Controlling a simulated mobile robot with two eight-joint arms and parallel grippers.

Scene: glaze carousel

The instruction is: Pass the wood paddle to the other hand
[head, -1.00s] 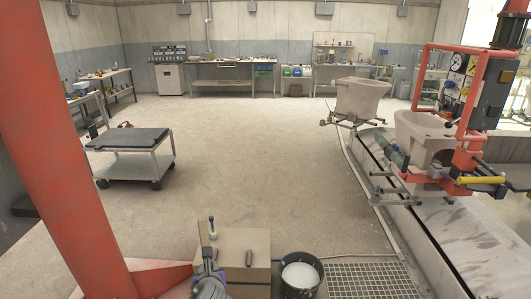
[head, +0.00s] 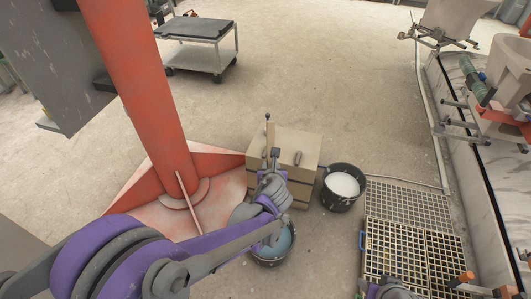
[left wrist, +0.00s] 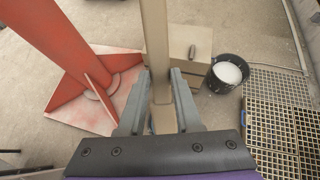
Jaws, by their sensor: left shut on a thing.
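The wood paddle (head: 270,136) is a tan, flat-sided stick with a dark tip, seen in the head view above the box. In the left wrist view the paddle (left wrist: 155,50) runs from the top edge down between the two grey fingers. My left gripper (head: 272,158) is shut on it, with a finger on each side in the left wrist view (left wrist: 160,95). The paddle's lower part is largely hidden by my arm in the head view. A purple and grey arm part shows at the bottom right of the head view, but no right fingers can be made out.
A tan box (head: 291,143) stands below the paddle with a small brown cylinder (head: 298,158) on top. A black bucket of white liquid (head: 327,201) is right of it. A bucket of bluish liquid (head: 272,262) is partly under my arm. Floor grating (head: 405,200) lies right.

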